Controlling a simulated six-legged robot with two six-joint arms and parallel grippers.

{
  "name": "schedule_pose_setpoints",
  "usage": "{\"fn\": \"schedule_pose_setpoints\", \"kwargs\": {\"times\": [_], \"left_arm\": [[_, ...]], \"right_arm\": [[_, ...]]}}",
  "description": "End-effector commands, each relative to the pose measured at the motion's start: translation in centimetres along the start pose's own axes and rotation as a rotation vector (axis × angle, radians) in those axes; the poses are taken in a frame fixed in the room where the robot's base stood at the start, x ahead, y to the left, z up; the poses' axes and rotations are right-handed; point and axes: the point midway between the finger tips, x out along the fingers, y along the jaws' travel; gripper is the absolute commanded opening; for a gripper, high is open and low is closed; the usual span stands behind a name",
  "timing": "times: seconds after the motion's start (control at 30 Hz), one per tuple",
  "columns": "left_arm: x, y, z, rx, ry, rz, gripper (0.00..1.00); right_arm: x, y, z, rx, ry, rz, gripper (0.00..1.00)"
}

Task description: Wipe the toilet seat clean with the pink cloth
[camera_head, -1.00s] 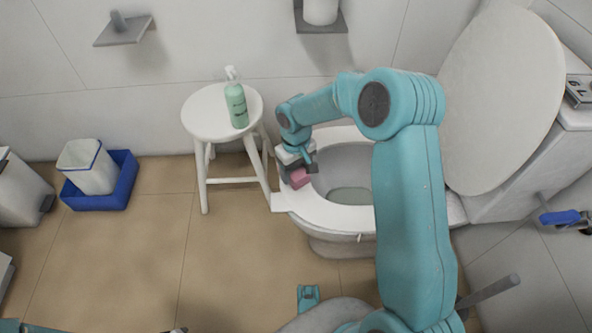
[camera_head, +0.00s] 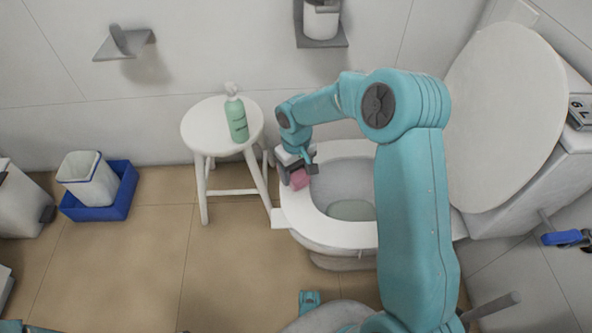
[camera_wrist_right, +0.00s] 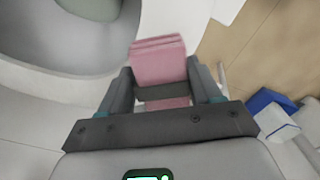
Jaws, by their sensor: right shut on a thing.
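The pink cloth (camera_head: 300,179) is a small folded block held in my right gripper (camera_head: 298,170). The gripper is shut on it at the left front part of the toilet seat (camera_head: 300,212). In the right wrist view the cloth (camera_wrist_right: 158,62) sticks out beyond the fingers of the right gripper (camera_wrist_right: 162,88), over the white seat's edge beside the bowl opening. I cannot tell whether the cloth touches the seat. The toilet lid (camera_head: 508,115) stands raised. My left gripper is not clearly in view.
A white stool (camera_head: 200,125) with a green pump bottle (camera_head: 237,120) stands left of the toilet. A white bin (camera_head: 88,180) sits in a blue tray (camera_head: 125,190) farther left. The tan floor between is clear. A toilet paper holder (camera_head: 320,35) hangs on the back wall.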

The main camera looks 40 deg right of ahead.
Motion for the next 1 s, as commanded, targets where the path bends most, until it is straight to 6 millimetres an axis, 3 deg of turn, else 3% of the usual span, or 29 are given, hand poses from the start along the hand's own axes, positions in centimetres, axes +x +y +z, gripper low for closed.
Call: {"fn": "schedule_pose_setpoints", "kwargs": {"times": [0.5, 1.0], "left_arm": [[-3.1, 1.5, 0.6, 0.015, -0.014, 0.002, 0.00], [-3.3, 1.6, 0.6, 0.016, -0.015, 0.002, 0.00]], "right_arm": [[-4.8, -0.1, -0.1, -0.001, 0.000, 0.000, 0.35], [-5.2, -0.1, -0.1, 0.009, 0.000, 0.000, 0.35]]}}
